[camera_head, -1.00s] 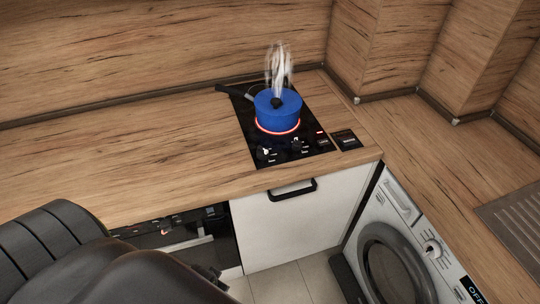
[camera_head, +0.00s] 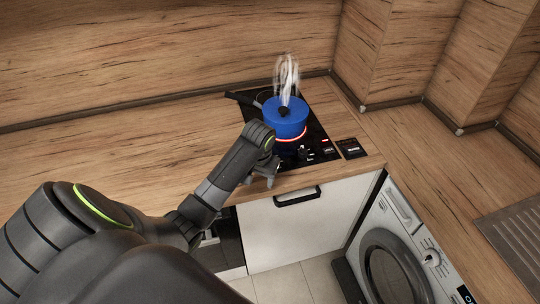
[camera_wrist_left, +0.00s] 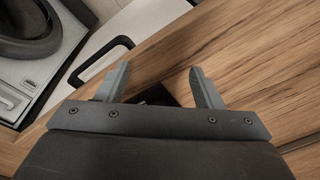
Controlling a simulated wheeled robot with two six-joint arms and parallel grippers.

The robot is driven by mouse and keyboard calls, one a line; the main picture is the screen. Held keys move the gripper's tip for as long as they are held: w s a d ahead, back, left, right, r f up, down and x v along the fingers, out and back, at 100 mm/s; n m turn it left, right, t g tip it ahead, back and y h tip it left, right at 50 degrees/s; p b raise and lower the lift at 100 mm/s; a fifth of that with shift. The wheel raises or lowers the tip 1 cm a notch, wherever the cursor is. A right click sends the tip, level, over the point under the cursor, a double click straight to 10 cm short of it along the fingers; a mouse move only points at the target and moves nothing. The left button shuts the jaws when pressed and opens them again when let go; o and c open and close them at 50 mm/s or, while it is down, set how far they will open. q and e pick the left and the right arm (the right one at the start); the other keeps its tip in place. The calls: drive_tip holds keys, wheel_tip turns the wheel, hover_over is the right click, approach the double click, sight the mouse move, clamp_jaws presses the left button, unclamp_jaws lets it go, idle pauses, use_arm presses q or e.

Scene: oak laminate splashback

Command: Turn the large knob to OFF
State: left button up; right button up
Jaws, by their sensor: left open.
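My left gripper (camera_head: 264,177) is open and empty at the front left corner of the black hob (camera_head: 322,140), low over the counter edge. Its two spread fingers also show in the left wrist view (camera_wrist_left: 160,86), with wood and a small dark patch of hob between them. One hob knob (camera_head: 303,152) shows just right of the gripper, not touched. The gripper and wrist hide the hob's front left part. The washing machine has a round knob (camera_head: 432,258) on its panel, far from the gripper. I cannot tell which knob is the large one or read their settings.
A steaming blue pot (camera_head: 285,120) stands on a glowing red ring, close to my left wrist. The white cabinet's black handle (camera_head: 297,197) is below the counter edge. The counter (camera_head: 130,150) left of the hob is clear.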

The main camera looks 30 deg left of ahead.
use_arm(q)
drive_tip(key=w+a+r+n+g, duration=0.1)
drive_tip(key=w+a+r+n, duration=0.15)
drive_tip(key=w+r, duration=1)
drive_tip(key=shift+h, duration=0.3)
drive_tip(key=f, duration=0.5)
drive_tip(key=f+b, duration=0.1)
drive_tip(key=f, duration=0.5)
drive_tip(key=a+f+b, duration=0.1)
drive_tip(key=f, duration=0.4)
drive_tip(key=shift+s+f, duration=0.25)
drive_tip(key=shift+s, duration=0.15)
drive_tip(key=c, duration=1)
drive_tip(key=shift+o, duration=0.2)
